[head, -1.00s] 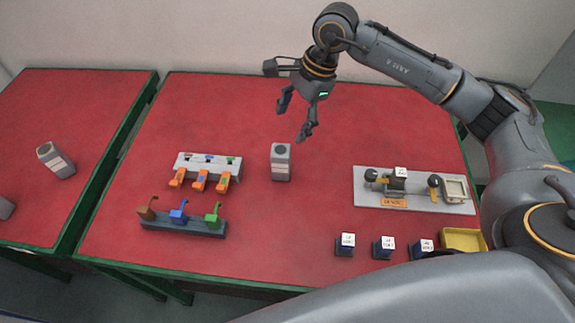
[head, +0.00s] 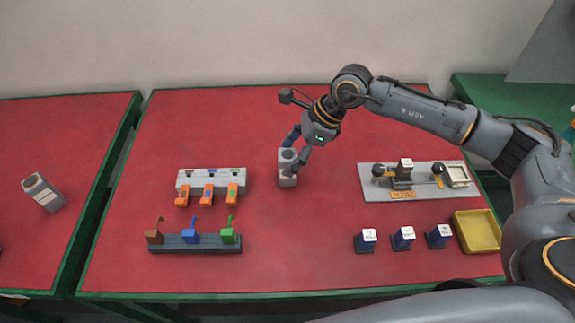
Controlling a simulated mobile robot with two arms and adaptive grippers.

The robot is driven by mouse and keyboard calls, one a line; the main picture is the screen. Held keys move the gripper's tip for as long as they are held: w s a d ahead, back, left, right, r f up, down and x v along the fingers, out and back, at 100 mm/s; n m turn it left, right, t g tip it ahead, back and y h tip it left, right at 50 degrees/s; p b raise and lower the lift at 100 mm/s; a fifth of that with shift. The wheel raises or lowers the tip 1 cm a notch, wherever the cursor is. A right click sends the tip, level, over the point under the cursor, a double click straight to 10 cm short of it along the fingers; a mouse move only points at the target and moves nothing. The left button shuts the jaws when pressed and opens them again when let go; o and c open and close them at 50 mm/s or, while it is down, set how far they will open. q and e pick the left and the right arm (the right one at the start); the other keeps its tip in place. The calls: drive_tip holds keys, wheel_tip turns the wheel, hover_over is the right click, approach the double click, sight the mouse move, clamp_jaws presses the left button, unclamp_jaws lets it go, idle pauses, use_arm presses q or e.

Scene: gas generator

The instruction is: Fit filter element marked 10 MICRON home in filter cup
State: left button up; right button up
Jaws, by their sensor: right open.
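Several small dark-blue blocks with white printed tops, likely the filter elements, stand in a row at the front right: a left one (head: 365,241), a middle one (head: 403,239) and a right one (head: 439,237). Their print is too small to read. A grey fixture plate (head: 430,190) behind them bears a similar white-topped block (head: 404,168) between black and yellow fittings; I cannot tell which part is the filter cup. My right gripper (head: 295,152) is open, its fingers around the upper part of a grey canister (head: 287,179). My left gripper is out of view.
A yellow tray (head: 478,232) lies at the right front. A white rack (head: 211,182) with orange levers and a dark bar (head: 195,244) with coloured hooks are left of the canister. Another canister (head: 43,192) stands on the left table. The red centre front is clear.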

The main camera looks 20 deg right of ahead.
drive_tip(key=shift+w+a+f, duration=0.1)
drive_tip(key=shift+a+f, duration=0.05)
drive_tip(key=shift+f, duration=0.1)
drive_tip(key=x, duration=0.1)
drive_tip(key=p+x, duration=0.1)
drive_tip(key=x, duration=0.1)
drive_tip(key=shift+w+f+p, duration=0.3)
drive_tip(key=shift+w, duration=0.05)
drive_tip(key=shift+w+a+f, duration=0.1)
drive_tip(key=shift+a+f, duration=0.15)
drive_tip(key=shift+f, duration=0.25)
